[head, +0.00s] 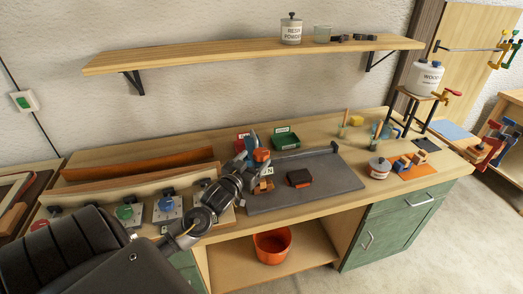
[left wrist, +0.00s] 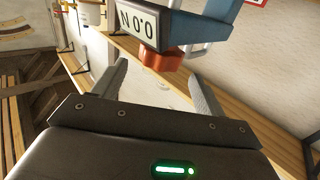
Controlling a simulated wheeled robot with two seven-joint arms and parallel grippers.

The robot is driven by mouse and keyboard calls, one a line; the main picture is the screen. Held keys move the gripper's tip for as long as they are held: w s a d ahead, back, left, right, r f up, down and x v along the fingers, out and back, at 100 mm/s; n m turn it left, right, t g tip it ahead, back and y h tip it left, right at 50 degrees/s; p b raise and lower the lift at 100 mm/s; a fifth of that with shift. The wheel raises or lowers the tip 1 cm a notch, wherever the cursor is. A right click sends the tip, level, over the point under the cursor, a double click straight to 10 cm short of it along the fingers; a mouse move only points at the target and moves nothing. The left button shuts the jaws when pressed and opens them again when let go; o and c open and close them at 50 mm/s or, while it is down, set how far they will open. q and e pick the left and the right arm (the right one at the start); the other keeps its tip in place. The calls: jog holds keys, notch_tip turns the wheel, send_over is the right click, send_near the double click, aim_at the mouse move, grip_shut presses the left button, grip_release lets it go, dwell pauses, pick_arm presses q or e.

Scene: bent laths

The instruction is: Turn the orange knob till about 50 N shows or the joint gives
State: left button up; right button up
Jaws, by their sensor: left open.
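The orange knob (left wrist: 165,62) shows large in the left wrist view, under a blue-grey gauge body. The gauge's display (left wrist: 137,20), seen upside down, reads 0.0 N. In the head view the orange knob (head: 261,155) sits close beside my left gripper (head: 248,157), partly crowded by it. In the left wrist view my left gripper (left wrist: 160,72) is open, its two fingers apart and the knob just beyond and between the fingertips. I see no finger touching the knob. My right gripper is in neither view.
A grey mat (head: 325,180) holds a dark red block (head: 299,178). Red and green boxes stand behind. A shelf (head: 230,54) hangs above. An orange bucket (head: 272,246) stands below.

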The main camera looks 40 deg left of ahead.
aim_at(258, 156)
pick_arm(q)
jog(key=shift+w+a+p, duration=0.25)
jog(key=shift+w+p, duration=0.05)
jog(key=shift+w, duration=1.05)
jog(key=shift+w+a+p, duration=0.25)
jog(key=shift+w, duration=1.05)
jog(key=c, duration=1)
jog(key=shift+o, duration=0.2)
